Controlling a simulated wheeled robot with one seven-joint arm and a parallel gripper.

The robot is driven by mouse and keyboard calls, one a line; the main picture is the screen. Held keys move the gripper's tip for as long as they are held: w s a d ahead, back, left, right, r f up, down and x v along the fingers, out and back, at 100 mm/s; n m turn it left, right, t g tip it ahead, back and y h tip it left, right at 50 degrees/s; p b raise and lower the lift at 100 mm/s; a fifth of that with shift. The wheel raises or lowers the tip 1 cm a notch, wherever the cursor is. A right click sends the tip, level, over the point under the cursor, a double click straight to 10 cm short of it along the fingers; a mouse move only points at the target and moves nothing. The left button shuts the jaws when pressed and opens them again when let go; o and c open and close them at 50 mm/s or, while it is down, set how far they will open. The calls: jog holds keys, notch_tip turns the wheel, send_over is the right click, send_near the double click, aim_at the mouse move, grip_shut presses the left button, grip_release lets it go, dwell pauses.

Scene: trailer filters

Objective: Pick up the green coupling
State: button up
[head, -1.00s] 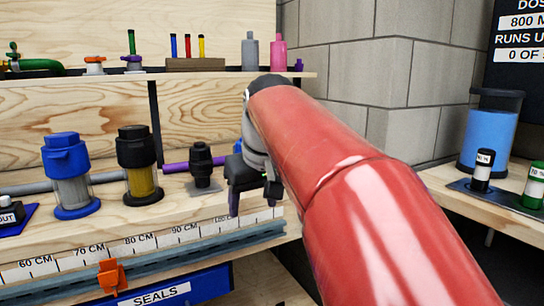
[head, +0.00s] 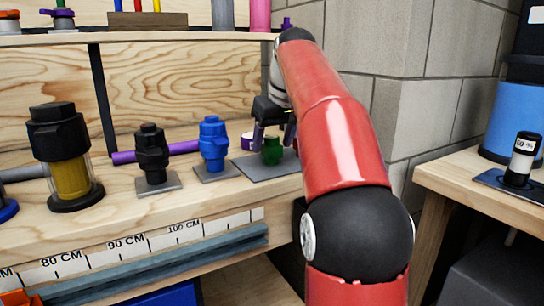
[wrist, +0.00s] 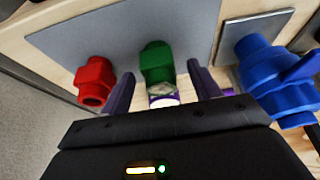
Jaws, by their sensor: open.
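The green coupling (head: 272,151) stands on a flat grey plate (head: 252,168) near the right end of the bench. In the wrist view the green coupling (wrist: 157,62) shows between my two fingertips, on the grey plate (wrist: 110,48). My gripper (head: 274,134) is open and points down at the coupling, one finger to each side. In the wrist view my gripper (wrist: 161,74) holds nothing; I cannot tell whether a finger touches the coupling. My red arm hides the right part of the plate in the head view.
A red coupling (wrist: 95,80) is close beside one finger in the wrist view. A purple-and-white piece (head: 248,141) is beside the green coupling. A blue fitting (head: 213,143) and a black fitting (head: 151,155) stand to the left. A block wall (head: 400,100) rises behind my arm.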

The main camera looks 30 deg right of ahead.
jog(key=x, duration=0.2)
jog(key=shift+w+f+b, duration=0.15)
jog(key=shift+f+b, duration=0.15)
jog(key=shift+c, duration=0.3)
jog(key=c, duration=1)
jog(key=shift+r, duration=0.2)
